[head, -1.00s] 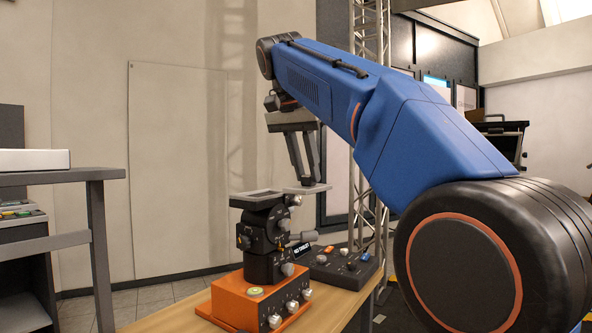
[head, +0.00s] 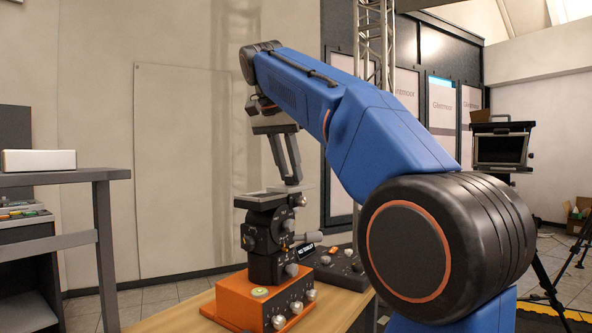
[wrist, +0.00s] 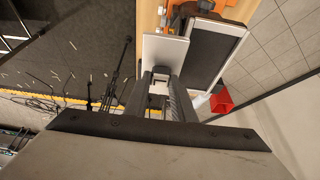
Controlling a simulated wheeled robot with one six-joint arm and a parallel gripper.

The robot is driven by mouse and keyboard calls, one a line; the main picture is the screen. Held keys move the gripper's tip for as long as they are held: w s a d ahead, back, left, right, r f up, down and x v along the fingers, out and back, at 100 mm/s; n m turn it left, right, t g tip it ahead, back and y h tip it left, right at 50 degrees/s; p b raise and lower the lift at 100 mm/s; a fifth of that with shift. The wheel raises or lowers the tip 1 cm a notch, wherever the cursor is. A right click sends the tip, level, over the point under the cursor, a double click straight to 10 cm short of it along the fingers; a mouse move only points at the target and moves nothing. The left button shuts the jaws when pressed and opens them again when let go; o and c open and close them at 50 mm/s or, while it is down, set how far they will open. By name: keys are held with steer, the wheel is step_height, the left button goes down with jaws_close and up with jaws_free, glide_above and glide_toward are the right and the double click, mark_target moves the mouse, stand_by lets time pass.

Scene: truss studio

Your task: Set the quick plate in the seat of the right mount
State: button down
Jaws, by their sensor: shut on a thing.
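The mount is a black head (head: 264,238) with dials and knobs on an orange base (head: 262,303). Its pale-rimmed seat (head: 258,199) faces up; the wrist view shows a dark floor inside the rim (wrist: 216,48). My gripper (head: 293,183) is shut on the quick plate, a flat light grey plate (wrist: 163,46). In the head view only a thin strip of the plate (head: 303,187) shows, beside the seat's right end. I cannot tell whether they touch.
A dark control box (head: 338,268) with knobs stands right of the mount on the wooden table (head: 178,304). A grey rack (head: 103,235) with a white box (head: 38,161) stands at the left. A red container (wrist: 221,101) shows in the wrist view.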

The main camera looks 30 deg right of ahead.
steer(key=shift+w+a, duration=0.5)
steer(key=shift+w, duration=0.65)
steer(key=shift+w+a, duration=0.45)
steer(key=shift+w, duration=0.75)
steer(key=shift+w+a, duration=0.5)
steer(key=shift+w, duration=0.65)
steer(key=shift+f, duration=0.6)
steer(key=shift+a+f, duration=0.1)
steer(key=shift+f, duration=0.5)
steer(key=c, duration=1.4)
jaws_free()
steer(key=shift+r, duration=0.15)
